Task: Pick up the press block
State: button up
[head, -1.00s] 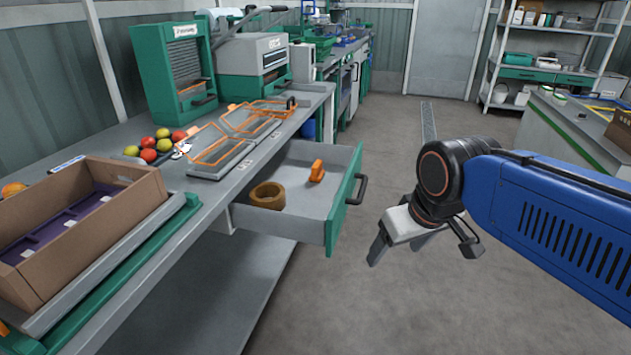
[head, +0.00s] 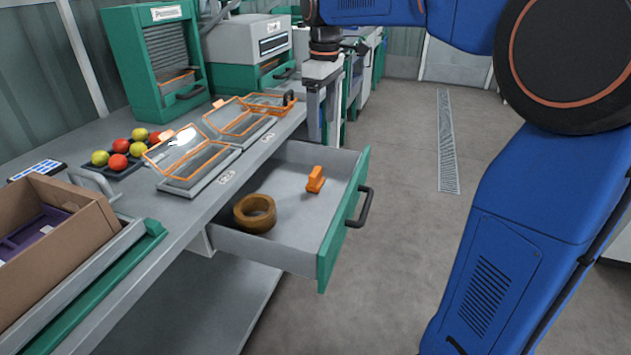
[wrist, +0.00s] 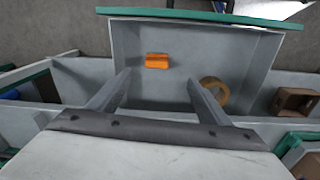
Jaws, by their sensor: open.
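A small orange block, apparently the press block (head: 315,179), lies in the open drawer (head: 291,256) towards its green front. In the wrist view the block (wrist: 157,61) shows beyond my fingertips, in line with the gap between them. My gripper (wrist: 160,82) is open and empty, pointing down at the drawer from above. In the head view it hangs over the drawer's far end, with a finger at the bench edge in the picture. Nothing hides the block.
A brown ring, like a tape roll (head: 254,213), lies in the same drawer, partly behind my right finger in the wrist view. The drawer handle (head: 361,206) juts out. Orange-framed hinged lids (head: 190,160), tomatoes (head: 119,146) and a cardboard box (head: 60,250) stand on the bench.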

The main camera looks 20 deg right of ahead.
jog(key=w, duration=0.3)
jog(key=n, duration=0.1)
send_over(315, 171)
jog(key=w, duration=0.1)
notch_tip(315, 171, down, 12)
jog(key=shift+f, duration=0.1)
jog(key=shift+s+f, duration=0.25)
jog(key=shift+f, duration=1.05)
jog(key=shift+s+f, duration=0.25)
jog(key=shift+f, duration=1.05)
jog(key=c, duration=1.2)
